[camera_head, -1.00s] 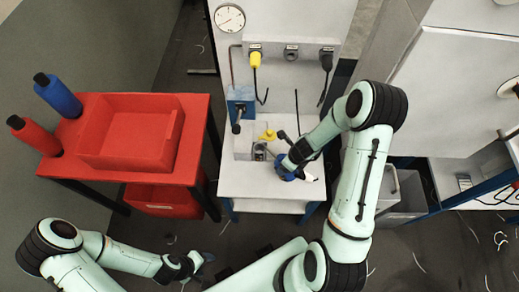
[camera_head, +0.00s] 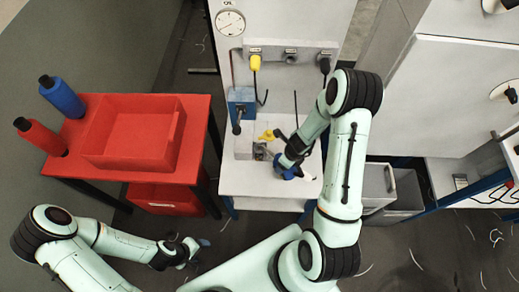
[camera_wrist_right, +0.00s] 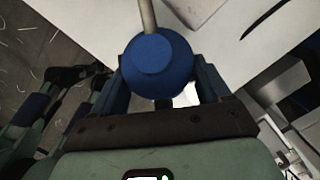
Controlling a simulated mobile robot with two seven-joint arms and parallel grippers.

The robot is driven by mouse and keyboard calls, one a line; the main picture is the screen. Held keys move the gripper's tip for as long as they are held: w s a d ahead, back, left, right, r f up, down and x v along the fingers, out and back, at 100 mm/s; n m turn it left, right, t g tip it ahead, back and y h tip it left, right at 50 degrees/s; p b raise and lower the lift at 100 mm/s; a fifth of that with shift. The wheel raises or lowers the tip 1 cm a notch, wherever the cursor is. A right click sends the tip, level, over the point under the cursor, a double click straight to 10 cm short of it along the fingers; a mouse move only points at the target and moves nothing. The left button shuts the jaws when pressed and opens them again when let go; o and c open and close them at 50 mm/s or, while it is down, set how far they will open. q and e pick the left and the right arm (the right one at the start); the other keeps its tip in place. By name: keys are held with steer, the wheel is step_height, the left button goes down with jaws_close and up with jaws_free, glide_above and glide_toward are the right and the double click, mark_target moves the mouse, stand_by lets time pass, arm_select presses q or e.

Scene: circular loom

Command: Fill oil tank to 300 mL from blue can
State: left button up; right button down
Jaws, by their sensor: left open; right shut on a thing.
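My right gripper (camera_wrist_right: 160,92) is shut on the blue can (camera_wrist_right: 158,68), whose thin grey spout points away from the wrist. In the head view the can (camera_head: 287,172) is mostly covered by my right gripper and is over the white table. It is just right of a small grey and clear vessel (camera_head: 260,151), probably the oil tank, with a yellow part (camera_head: 268,135) by its top. The oil level is too small to read, and I cannot tell whether spout and tank touch. My left gripper (camera_head: 200,245) is open and empty, low at the left, away from the table.
A red cart (camera_head: 190,150) with a tray, a blue bottle (camera_head: 63,97) and a red bottle (camera_head: 40,137) stands left. A grey bin (camera_head: 378,185) stands right.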

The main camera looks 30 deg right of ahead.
steer(key=shift+w+a+r, duration=0.15)
steer(key=shift+w+r, duration=0.05)
steer(key=shift+r, duration=0.15)
steer(key=shift+w+d+r+g+p, duration=0.15)
steer(key=shift+d+r+g+p, duration=0.05)
steer(key=shift+r+g+p, duration=0.15)
arm_select(q)
steer(key=shift+w+r, duration=0.45)
steer(key=shift+w, duration=0.25)
steer(key=shift+s, duration=0.1)
stand_by(1.6)
